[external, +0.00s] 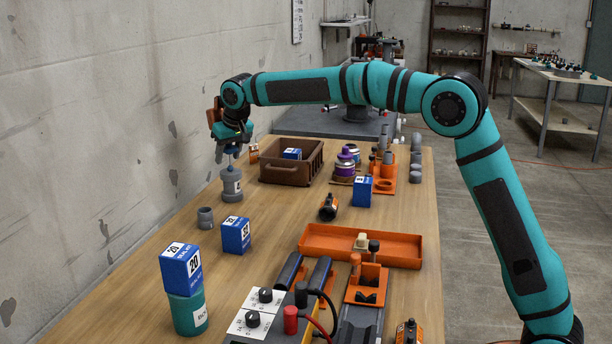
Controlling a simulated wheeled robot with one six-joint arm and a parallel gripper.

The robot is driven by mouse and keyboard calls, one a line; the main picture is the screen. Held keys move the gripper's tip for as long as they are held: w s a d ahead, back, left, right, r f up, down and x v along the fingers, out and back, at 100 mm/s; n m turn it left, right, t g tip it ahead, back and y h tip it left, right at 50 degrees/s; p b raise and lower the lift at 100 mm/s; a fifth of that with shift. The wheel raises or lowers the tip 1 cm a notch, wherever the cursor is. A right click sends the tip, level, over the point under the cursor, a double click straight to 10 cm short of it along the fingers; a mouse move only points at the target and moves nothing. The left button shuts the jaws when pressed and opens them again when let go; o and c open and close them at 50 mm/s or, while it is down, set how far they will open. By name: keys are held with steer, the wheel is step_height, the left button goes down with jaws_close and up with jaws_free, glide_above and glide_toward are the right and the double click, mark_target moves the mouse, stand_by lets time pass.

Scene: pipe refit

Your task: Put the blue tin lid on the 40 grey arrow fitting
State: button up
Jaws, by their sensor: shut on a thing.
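My gripper (231,143) is at the end of the outstretched arm, near the left wall, pointing down. It is shut on a small blue piece, which appears to be the blue tin lid (233,151). A thin pale part hangs below the lid. Directly below stands a grey fitting (232,189), upright on the table with a light label on its side. I cannot read the label or see an arrow. The pale part reaches close to the fitting's top; whether it touches or enters cannot be told. A smaller grey fitting (205,218) stands nearer.
A brown crate (290,173) stands just right of the gripper. Blue boxes (236,236), a teal can (190,314) and an orange tray (330,247) are nearer.

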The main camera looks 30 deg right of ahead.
steer(key=shift+f, duration=0.1)
steer(key=o, duration=1)
steer(key=shift+c, duration=0.2)
steer(key=v, duration=1.2)
steer(key=shift+w, duration=0.1)
